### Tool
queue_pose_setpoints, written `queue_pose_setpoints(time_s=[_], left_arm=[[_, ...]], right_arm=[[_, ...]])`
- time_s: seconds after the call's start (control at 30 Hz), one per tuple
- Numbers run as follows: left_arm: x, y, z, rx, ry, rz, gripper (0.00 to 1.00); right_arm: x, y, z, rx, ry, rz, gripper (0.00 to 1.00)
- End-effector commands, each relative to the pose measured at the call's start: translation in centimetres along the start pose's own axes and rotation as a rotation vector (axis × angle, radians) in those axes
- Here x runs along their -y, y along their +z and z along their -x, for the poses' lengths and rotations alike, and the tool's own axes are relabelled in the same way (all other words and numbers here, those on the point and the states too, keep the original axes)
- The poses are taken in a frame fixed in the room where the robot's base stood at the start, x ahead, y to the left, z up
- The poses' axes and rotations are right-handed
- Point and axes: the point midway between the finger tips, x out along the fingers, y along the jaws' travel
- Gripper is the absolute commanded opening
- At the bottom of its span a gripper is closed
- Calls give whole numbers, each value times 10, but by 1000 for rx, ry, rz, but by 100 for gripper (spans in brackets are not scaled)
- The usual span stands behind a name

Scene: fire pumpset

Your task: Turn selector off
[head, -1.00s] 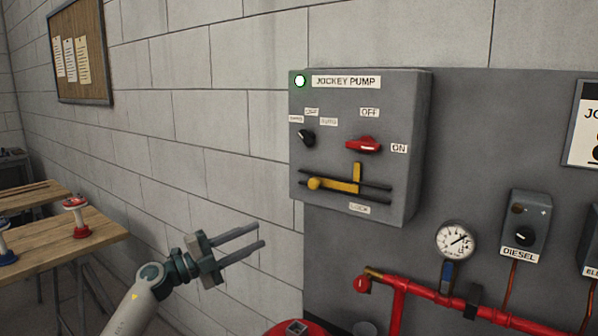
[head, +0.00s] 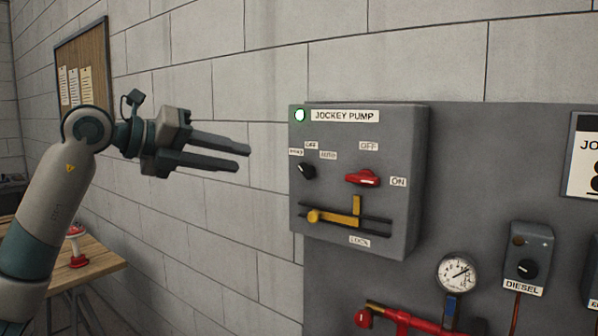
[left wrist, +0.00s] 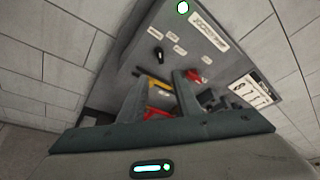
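The selector is a small black knob (head: 306,171) on the left of the grey jockey pump box (head: 408,190). Small labels, including OFF and AUTO, sit above it. Its handle looks tilted toward the upper left, but it is too small to be sure of its setting. The knob also shows in the left wrist view (left wrist: 158,54). My left gripper (head: 243,158) is in front of the wall, left of the box, apart from the knob. Its fingers are parted and empty, and they also show apart in the left wrist view (left wrist: 160,80). My right gripper is not in view.
A red rotary handle (head: 362,178) sits right of the knob, and a yellow lever (head: 334,217) runs below both. A lit indicator (head: 300,115) is at the box's top left. A gauge (head: 455,273), diesel box (head: 527,258) and red pipe (head: 398,318) lie lower right.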

Motion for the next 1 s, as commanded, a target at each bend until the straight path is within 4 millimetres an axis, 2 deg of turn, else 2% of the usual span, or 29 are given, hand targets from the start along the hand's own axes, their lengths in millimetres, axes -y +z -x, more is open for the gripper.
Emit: queue_pose_setpoints(time_s=[0.27,0.47,0.67,1.0], left_arm=[[0,1,-4,-1,-2,1,30],[2,1,-20,-3,-3,2,30],[3,2,-50,-4,-3,4,30],[3,2,-112,-4,-3,5,30]], right_arm=[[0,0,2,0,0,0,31],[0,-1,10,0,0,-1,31],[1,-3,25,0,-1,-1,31],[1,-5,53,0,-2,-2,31]])
